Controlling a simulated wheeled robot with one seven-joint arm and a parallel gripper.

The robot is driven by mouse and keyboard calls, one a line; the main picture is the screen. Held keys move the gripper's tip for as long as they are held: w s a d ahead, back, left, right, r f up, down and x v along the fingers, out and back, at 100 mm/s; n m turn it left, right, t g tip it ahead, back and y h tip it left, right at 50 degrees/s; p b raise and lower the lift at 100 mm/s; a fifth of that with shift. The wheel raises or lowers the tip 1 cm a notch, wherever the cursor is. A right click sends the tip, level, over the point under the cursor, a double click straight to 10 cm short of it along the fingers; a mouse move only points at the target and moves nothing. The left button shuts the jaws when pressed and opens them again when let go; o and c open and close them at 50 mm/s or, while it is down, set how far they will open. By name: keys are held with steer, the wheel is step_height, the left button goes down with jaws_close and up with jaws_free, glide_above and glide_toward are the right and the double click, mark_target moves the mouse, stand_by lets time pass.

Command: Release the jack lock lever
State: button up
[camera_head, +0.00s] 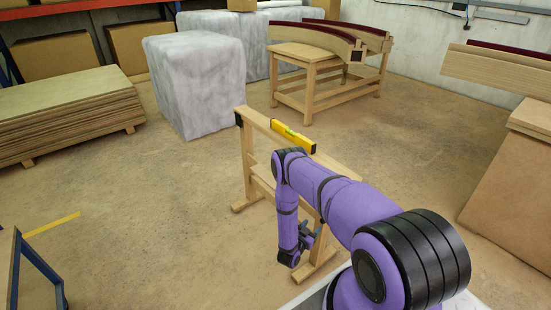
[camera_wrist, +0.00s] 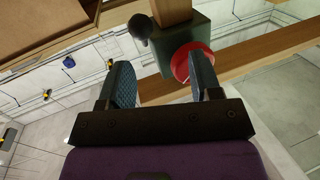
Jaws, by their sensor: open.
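In the wrist view a dark green block (camera_wrist: 173,38), which looks like the jack body, sits at the top centre against a wooden post. A black ball-ended lever (camera_wrist: 140,27) sticks out at its left. A red disc (camera_wrist: 184,63) is on its lower right, partly hidden by my right finger. My gripper (camera_wrist: 162,78) is open, with nothing between its fingers. The lever knob lies beyond the fingertips, nearer the left finger, and looks apart from it. In the head view my gripper (camera_head: 309,236) is low beside the wooden trestle; the lever cannot be made out there.
The wooden trestle (camera_head: 248,160) stands close by my arm, with a yellow spirit level (camera_head: 293,136) on its top beam. Wrapped blocks (camera_head: 195,80), a board stack (camera_head: 65,112) and a bench with curved beams (camera_head: 310,50) stand farther back. The floor at left is mostly clear.

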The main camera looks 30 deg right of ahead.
steer(key=w+a+r+t+y, duration=0.1)
steer(key=w+a+r+y, duration=0.1)
steer(key=w+r, duration=0.9)
steer(key=w+a+r+n+t+y, duration=0.1)
steer(key=w+r+y, duration=0.4)
steer(key=w+r, duration=0.6)
steer(key=shift+a+r+n+t, duration=0.35)
steer(key=shift+a+r, duration=0.2)
steer(key=shift+r, duration=1.55)
steer(key=shift+w, duration=0.1)
